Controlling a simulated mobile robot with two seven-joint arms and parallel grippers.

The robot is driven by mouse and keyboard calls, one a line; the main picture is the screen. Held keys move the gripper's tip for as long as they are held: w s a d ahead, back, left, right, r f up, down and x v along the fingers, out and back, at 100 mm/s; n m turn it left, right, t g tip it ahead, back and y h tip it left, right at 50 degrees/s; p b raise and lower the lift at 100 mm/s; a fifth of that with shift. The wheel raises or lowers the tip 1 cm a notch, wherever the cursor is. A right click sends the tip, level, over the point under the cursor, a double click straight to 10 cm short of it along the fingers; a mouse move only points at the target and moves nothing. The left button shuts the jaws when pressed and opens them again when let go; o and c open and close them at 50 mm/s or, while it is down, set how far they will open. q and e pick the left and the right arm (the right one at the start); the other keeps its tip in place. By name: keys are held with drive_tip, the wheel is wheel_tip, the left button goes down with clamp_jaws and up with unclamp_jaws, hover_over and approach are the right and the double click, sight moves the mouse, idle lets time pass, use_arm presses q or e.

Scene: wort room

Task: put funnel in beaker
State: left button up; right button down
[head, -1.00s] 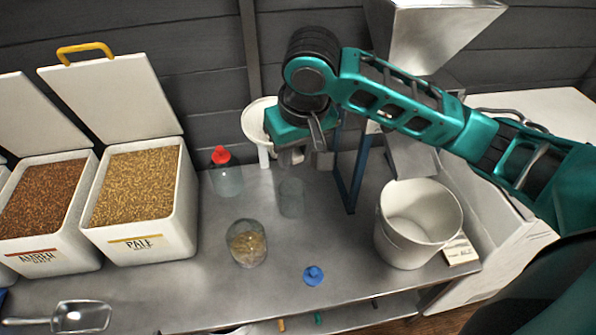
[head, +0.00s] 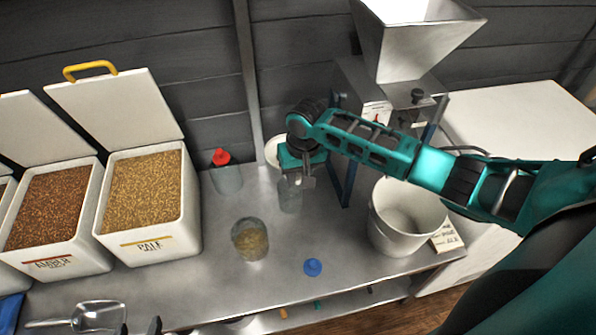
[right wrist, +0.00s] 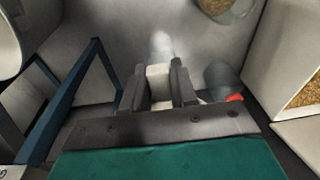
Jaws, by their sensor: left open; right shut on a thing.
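The white funnel (head: 272,148) is held in my right gripper (head: 299,182), mostly hidden behind it in the head view. In the right wrist view a white part of the funnel (right wrist: 158,76) sits between the two dark fingers (right wrist: 158,88). The clear, empty-looking beaker (head: 289,198) stands upright on the steel bench just below this gripper; it also shows, faintly, in the right wrist view (right wrist: 162,44). Whether the spout is inside the beaker cannot be told. My left gripper (head: 139,328) is open and empty, with only its dark tips showing at the bottom edge.
A red-capped bottle (head: 226,178) stands left of the beaker, and a grain-filled jar (head: 250,240) in front. A blue stopper (head: 313,267), white bucket (head: 385,240), mill frame (head: 352,165), scoop (head: 98,314) and grain bins (head: 150,240) are around. The front middle bench is mostly clear.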

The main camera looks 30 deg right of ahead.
drive_tip(key=shift+f, duration=0.8)
wheel_tip(320, 180, down, 9)
drive_tip(key=b, duration=0.5)
idle(0.4)
drive_tip(key=c, duration=0.8)
unclamp_jaws()
drive_tip(key=shift+r, duration=0.1)
